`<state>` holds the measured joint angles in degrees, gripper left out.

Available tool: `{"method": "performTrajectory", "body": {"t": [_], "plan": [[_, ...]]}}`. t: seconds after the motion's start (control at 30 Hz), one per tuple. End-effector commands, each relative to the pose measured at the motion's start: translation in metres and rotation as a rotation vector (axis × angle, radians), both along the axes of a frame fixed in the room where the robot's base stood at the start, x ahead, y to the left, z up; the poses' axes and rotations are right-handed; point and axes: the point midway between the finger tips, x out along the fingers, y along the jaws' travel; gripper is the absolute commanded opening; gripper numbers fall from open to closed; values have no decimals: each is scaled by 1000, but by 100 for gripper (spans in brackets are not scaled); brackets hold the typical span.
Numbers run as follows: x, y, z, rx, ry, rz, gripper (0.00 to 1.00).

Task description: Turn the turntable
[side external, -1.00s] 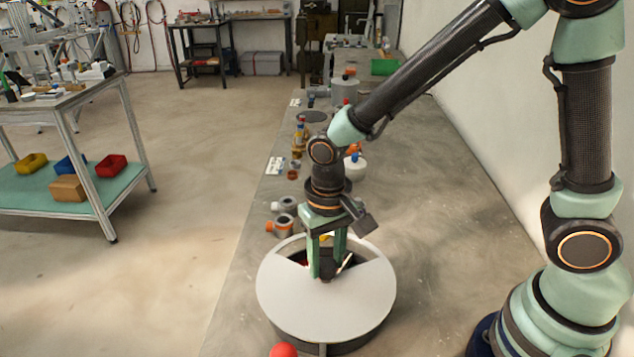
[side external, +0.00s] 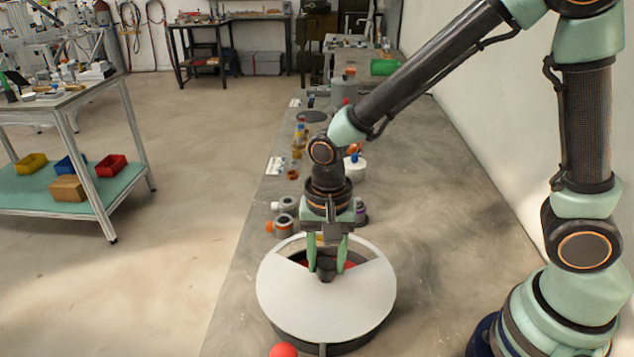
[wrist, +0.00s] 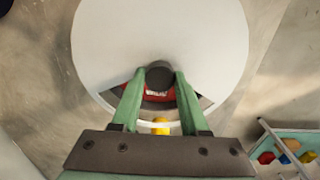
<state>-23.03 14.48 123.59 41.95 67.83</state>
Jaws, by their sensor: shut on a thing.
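The turntable (side external: 325,303) is a round drum with a pale grey top, standing on the bench at the lower middle of the side view. Its top also fills the upper middle of the wrist view (wrist: 110,50). A wedge opening in the top faces the far side, with something red (wrist: 158,94) inside. A dark round knob (wrist: 159,72) stands at the centre of the top. My gripper (side external: 327,270) points down and is shut on this knob, one green finger on each side. In the wrist view, my gripper (wrist: 160,82) has both fingertips against the knob.
A red ball (side external: 284,350) is at the near side of the turntable. Grey and orange fittings (side external: 283,226) lie behind it at the bench's left edge. A yellow piece (wrist: 160,126) shows by the opening. The bench right of the turntable is clear (side external: 440,240).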

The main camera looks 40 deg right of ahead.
Motion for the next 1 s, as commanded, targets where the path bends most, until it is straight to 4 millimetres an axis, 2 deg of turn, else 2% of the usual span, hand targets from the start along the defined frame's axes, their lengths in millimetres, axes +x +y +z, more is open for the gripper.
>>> {"method": "performTrajectory", "body": {"t": [0.37,0.4,0.43,0.47,0.8,1.0], "plan": [[2,-1,2,2,-5,-8,0],[2,-1,2,2,-5,-8,56],[2,-1,1,1,-4,-7,67],[2,-1,1,1,-4,-7,74],[1,0,2,1,-2,-4,74],[2,0,24,4,-8,-4,74]]}}
